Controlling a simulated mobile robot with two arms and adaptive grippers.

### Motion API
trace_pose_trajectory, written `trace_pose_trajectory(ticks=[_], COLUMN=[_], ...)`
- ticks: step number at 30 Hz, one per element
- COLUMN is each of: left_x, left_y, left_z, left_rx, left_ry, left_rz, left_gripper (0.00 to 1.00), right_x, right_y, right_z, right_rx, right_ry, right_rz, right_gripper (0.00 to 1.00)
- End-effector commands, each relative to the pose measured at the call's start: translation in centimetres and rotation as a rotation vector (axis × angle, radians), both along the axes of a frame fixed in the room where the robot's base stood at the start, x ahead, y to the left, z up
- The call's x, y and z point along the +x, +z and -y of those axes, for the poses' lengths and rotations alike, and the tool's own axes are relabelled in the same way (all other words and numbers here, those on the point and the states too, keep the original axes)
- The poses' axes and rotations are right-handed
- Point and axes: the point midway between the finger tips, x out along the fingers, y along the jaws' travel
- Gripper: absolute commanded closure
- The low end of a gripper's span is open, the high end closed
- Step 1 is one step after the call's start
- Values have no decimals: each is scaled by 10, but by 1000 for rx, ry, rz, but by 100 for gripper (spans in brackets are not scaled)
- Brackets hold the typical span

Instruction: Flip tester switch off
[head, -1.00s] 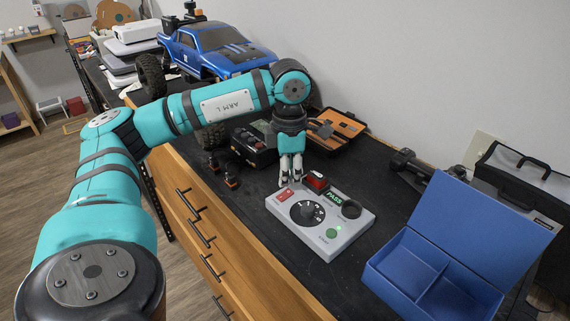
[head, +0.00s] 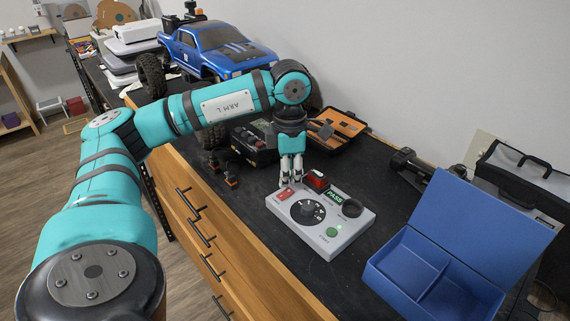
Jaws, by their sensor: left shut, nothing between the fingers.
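The tester (head: 345,238) is a light grey box on the black bench top, with a black dial (head: 308,211), a green button, a dark round socket and a small display lit green with "PASS" (head: 335,197). A red rocker switch (head: 317,180) sits at its back edge, and a red label (head: 285,194) is at its left corner. My left gripper (head: 291,184) points down, shut and empty, at the tester's back left edge, between the red label and the red switch. Whether its tips touch the tester, I cannot tell. My right gripper is not in view.
A blue open box (head: 415,262) with compartments stands right of the tester. Behind are an open black and orange case (head: 343,125), a black tool bag (head: 515,185) and a blue truck (head: 222,50). The bench's front edge has drawers below it.

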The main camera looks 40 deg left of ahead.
Motion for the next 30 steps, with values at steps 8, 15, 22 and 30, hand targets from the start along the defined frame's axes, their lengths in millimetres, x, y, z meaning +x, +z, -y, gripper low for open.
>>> trace_pose_trajectory(ticks=[8, 15, 22, 30], left_x=[0, 0, 0, 0], left_y=[0, -1, -4, -8], left_z=[0, 0, 0, 0], left_rx=[0, 0, 0, 0], left_ry=[0, 0, 0, 0], left_rz=[0, 0, 0, 0], left_gripper=[100, 100, 100, 100], right_x=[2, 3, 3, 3], right_y=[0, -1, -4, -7], right_z=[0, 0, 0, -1], right_rx=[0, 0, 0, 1], right_ry=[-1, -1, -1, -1], right_rz=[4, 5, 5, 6], right_gripper=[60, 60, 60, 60])
